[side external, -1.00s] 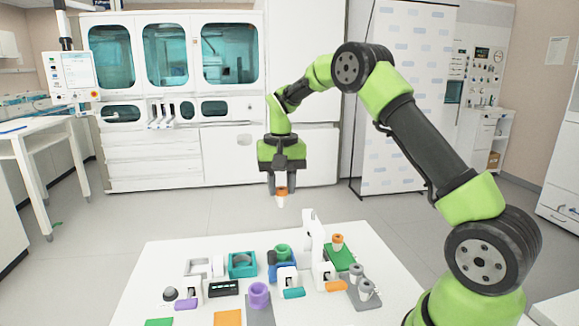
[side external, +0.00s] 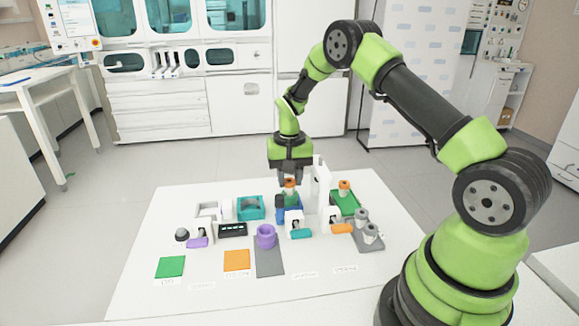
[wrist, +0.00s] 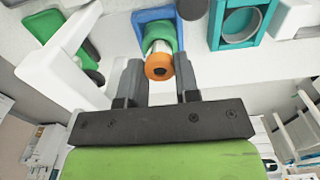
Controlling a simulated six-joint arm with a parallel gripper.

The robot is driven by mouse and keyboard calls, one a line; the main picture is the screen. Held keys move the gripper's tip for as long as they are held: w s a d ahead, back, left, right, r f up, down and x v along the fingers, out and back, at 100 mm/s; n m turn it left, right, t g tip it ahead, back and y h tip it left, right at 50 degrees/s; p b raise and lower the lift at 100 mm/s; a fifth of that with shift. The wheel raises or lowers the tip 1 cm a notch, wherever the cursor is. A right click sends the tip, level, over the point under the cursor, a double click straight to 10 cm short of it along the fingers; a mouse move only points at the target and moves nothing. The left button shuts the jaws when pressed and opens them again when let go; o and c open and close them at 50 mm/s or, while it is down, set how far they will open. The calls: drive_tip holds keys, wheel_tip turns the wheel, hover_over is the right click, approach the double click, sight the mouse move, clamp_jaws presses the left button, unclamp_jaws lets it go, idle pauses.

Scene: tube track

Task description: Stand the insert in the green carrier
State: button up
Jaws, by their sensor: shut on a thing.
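The insert is a white tube with an orange top (side external: 289,183); its orange ring (wrist: 158,66) also shows in the wrist view. My gripper (side external: 289,178) is shut on the insert and holds it upright. In the wrist view, its fingers (wrist: 158,78) stand on both sides of the orange top. The green carrier (side external: 291,199) sits in a blue block (side external: 281,214) directly below the insert. In the wrist view, the green carrier (wrist: 164,28) flanks the white tube. The tube's lower end is hidden; I cannot tell how deep it reaches.
A tall white post (side external: 321,187) stands close right of the carrier. A teal block (side external: 249,208) with a round opening is to the left. A purple ring (side external: 266,237) is in front. Grey cups (side external: 371,231) and another orange-topped piece (side external: 344,186) are at right.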

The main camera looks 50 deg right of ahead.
drive_tip(key=shift+f, duration=0.45)
drive_tip(key=shift+f, duration=0.1)
idle(0.4)
drive_tip(key=o, duration=0.8)
drive_tip(key=shift+o, duration=0.2)
wheel_tip(320, 180, up, 10)
idle(0.8)
